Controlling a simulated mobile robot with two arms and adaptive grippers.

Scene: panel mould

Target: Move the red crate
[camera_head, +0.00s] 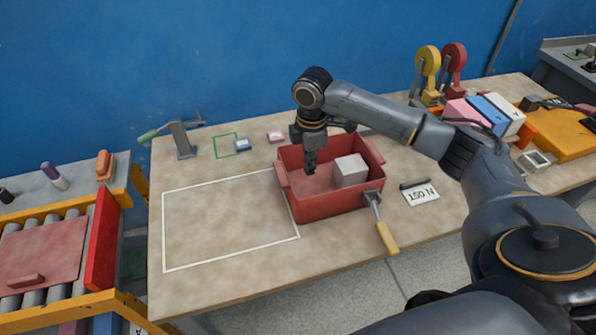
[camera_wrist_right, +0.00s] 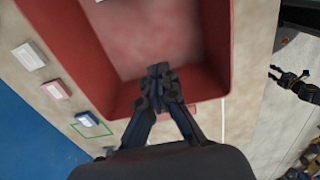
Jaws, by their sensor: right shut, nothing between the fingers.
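The red crate (camera_head: 340,207) stands on the table and also fills much of the right wrist view (camera_wrist_right: 92,62). A pale grey block (camera_head: 351,170) sits inside it toward the right. The crate's left side meets the right end of a white outlined rectangle (camera_head: 230,182). My right gripper (camera_head: 310,170) points down over the left part of the crate, near its back wall. Its fingers (camera_wrist_right: 160,74) are closed together with nothing between them. A dark gripper-like shape (camera_wrist_right: 292,86), probably my left gripper, shows at the right wrist view's edge, its jaws unclear.
A yellow-handled tool (camera_head: 385,230) lies against the crate's right front corner. A card (camera_head: 421,194) lies to the right. A green-handled clamp (camera_head: 178,139) stands back left. Several coloured boxes (camera_head: 487,112) stand at the right. The outlined area is clear.

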